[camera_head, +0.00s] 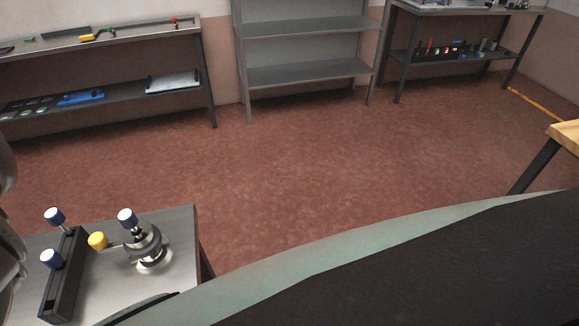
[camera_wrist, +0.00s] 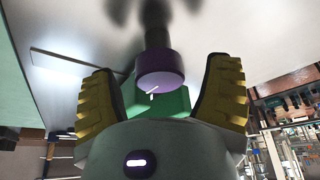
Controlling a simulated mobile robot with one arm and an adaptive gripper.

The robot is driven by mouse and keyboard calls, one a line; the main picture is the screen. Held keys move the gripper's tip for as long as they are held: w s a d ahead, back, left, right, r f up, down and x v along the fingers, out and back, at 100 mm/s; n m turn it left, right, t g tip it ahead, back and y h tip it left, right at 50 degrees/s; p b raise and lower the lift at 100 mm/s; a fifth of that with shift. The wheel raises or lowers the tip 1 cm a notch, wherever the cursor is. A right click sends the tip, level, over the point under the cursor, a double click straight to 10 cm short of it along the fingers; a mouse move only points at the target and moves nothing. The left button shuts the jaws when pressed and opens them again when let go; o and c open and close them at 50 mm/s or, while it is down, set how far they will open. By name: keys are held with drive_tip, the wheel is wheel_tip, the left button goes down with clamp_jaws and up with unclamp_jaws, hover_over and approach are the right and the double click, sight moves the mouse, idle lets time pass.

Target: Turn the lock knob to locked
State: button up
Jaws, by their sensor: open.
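In the wrist view, a dark purple round knob (camera_wrist: 158,66) with a small white mark on its face sits on a dark shaft. My gripper (camera_wrist: 163,72) is open, with one yellow ridged finger on each side of the knob and gaps between. I cannot tell which head-view knob is the one in the wrist view. My gripper does not show in the head view.
A black block (camera_head: 66,285) with two blue-capped knobs (camera_head: 54,216) stands left of the fixture. A green surface (camera_wrist: 178,100) shows behind the purple knob. Shelves (camera_head: 305,72) and benches line the far wall. The red floor between is clear.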

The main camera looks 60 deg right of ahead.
drive_tip(key=shift+c, duration=0.3)
drive_tip(key=c, duration=1.1)
